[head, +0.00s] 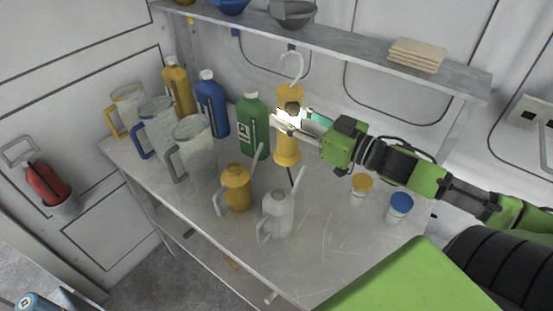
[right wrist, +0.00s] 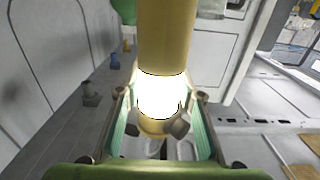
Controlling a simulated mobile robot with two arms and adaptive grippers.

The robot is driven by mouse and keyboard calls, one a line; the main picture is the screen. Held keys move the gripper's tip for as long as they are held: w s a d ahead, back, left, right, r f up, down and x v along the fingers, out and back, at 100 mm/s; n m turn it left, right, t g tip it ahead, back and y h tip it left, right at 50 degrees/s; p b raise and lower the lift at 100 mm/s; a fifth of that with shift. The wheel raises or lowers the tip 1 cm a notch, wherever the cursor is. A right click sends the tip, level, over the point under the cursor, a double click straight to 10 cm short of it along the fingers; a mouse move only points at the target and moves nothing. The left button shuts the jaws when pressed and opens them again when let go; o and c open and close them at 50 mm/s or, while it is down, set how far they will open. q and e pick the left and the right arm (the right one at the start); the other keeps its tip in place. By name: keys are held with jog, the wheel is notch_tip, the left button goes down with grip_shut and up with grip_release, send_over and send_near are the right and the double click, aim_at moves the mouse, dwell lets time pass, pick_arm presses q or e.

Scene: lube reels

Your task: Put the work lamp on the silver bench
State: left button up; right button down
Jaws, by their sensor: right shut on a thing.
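The work lamp (head: 288,150) is yellow, with a glowing middle and a pale hook on top. It is upright over the back of the silver bench (head: 335,255). My right gripper (head: 291,118) comes in from the right and is shut on the lamp around its lit part. In the right wrist view the lamp's yellow body (right wrist: 166,42) and bright light lie between the fingers (right wrist: 160,118). I cannot tell whether the lamp's lower end touches the bench. My left gripper is not in view.
Left of the lamp stand a green bottle (head: 252,128), a blue bottle (head: 212,106) and clear jugs (head: 196,155). In front are a yellow oil can (head: 237,190) and a grey one (head: 278,216). Two small jars (head: 399,209) stand right. A shelf (head: 350,52) runs behind.

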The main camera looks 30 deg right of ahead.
send_over(296, 153)
jog(key=w, duration=0.2)
jog(key=f, duration=0.4)
jog(key=shift+w+a+f, duration=0.1)
jog(key=shift+w+a, duration=0.05)
jog(key=shift+a, duration=0.25)
jog(key=f, duration=0.4)
jog(key=shift+w+f, duration=0.2)
jog(key=shift+f, duration=0.1)
jog(key=shift+s+f, duration=0.1)
jog(key=shift+f, duration=0.45)
notch_tip(296, 153, down, 3)
jog(key=shift+f+p, duration=0.2)
jog(key=shift+p, duration=0.1)
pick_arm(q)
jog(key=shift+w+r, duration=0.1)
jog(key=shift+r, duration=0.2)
pick_arm(e)
jog(key=c, duration=1.4)
grip_release()
jog(key=shift+f, duration=0.2)
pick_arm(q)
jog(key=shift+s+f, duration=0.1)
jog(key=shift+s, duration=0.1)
pick_arm(e)
jog(key=shift+r, duration=0.1)
